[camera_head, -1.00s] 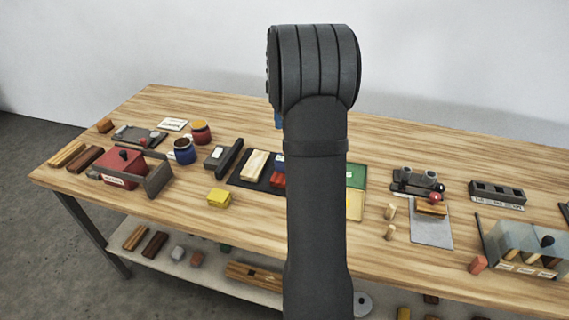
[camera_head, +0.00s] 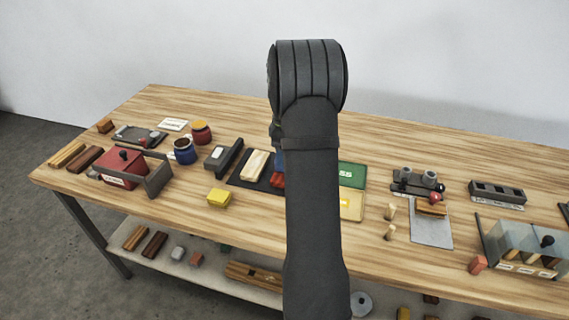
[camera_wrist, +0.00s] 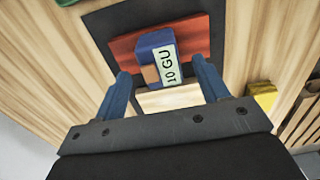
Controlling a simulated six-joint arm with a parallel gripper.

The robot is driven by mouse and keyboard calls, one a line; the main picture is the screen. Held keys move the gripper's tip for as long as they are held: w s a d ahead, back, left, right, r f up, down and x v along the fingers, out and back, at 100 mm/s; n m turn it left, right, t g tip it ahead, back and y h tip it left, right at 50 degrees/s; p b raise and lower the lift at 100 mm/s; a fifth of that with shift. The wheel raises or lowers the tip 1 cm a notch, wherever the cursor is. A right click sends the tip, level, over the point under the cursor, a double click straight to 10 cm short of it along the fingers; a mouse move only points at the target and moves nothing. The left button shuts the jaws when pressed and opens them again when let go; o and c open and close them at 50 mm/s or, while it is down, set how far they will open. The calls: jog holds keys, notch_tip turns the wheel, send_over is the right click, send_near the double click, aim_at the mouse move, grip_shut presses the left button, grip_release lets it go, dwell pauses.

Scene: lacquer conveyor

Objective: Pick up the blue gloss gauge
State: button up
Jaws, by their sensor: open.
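The blue gloss gauge (camera_wrist: 154,41) is a small blue block with a pale label reading "10 GU" and a tan patch, seen in the wrist view. It lies over a red panel (camera_wrist: 193,35) on a dark mat (camera_wrist: 100,22). My gripper (camera_wrist: 160,78) is open, with its blue fingers left and right of the gauge's near end in the picture. Nothing is between the fingers in their grip. I cannot tell the remaining height. In the head view a blue patch (camera_head: 279,160) shows beside my arm; I cannot tell whether it is gauge or finger.
A pale wooden block (camera_head: 254,164) lies on the mat beside the red piece (camera_head: 277,180). A yellow block (camera_head: 218,197) stands in front, and a dark stand (camera_head: 228,157) is to the left. A green board (camera_head: 352,175) is right of my arm.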

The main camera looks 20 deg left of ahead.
jog(key=shift+f, duration=1.55)
jog(key=shift+r, duration=0.1)
jog(key=c, duration=1.4)
jog(key=shift+o, duration=0.2)
jog(key=shift+r, duration=0.15)
